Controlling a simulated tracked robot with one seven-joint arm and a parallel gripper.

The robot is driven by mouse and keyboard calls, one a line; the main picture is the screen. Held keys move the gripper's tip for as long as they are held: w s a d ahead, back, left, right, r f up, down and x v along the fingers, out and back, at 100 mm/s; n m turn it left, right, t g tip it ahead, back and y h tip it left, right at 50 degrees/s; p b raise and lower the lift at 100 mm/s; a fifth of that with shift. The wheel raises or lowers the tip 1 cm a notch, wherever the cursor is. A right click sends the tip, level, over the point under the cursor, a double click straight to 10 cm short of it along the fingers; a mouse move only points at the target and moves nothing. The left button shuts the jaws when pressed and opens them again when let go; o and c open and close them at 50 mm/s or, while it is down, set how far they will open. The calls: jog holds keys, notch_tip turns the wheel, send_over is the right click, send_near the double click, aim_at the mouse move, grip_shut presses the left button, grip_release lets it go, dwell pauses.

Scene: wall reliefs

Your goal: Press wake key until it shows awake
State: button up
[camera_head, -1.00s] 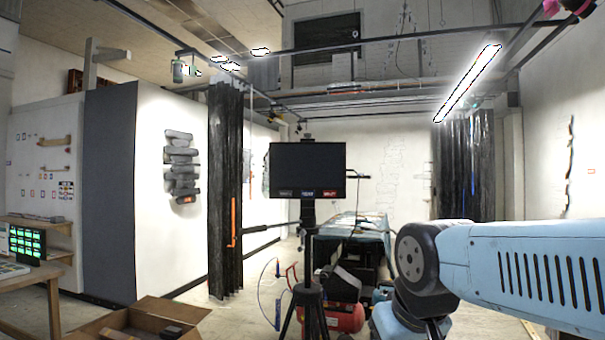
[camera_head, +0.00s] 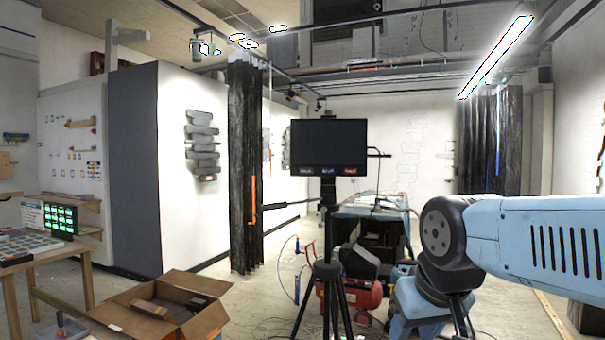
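A dark, blank monitor (camera_head: 329,147) stands on a black tripod (camera_head: 328,270) in the middle of the head view. Along its lower edge are three small labelled patches, one greyish at the left, one blue (camera_head: 328,171) in the middle and one red at the right. Their text is too small to read, so I cannot tell which is the wake key. My light blue arm (camera_head: 540,240) reaches in from the right, well apart from the monitor. I cannot make out my gripper.
An open cardboard box (camera_head: 165,310) lies on the floor at lower left. A wooden table (camera_head: 25,262) at far left has a screen with green tiles (camera_head: 61,219). A black curtain (camera_head: 245,170) hangs left of the monitor. Red and dark equipment stands behind the tripod.

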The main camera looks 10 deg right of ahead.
jog(key=shift+c, duration=0.3)
grip_shut()
dwell(1.5)
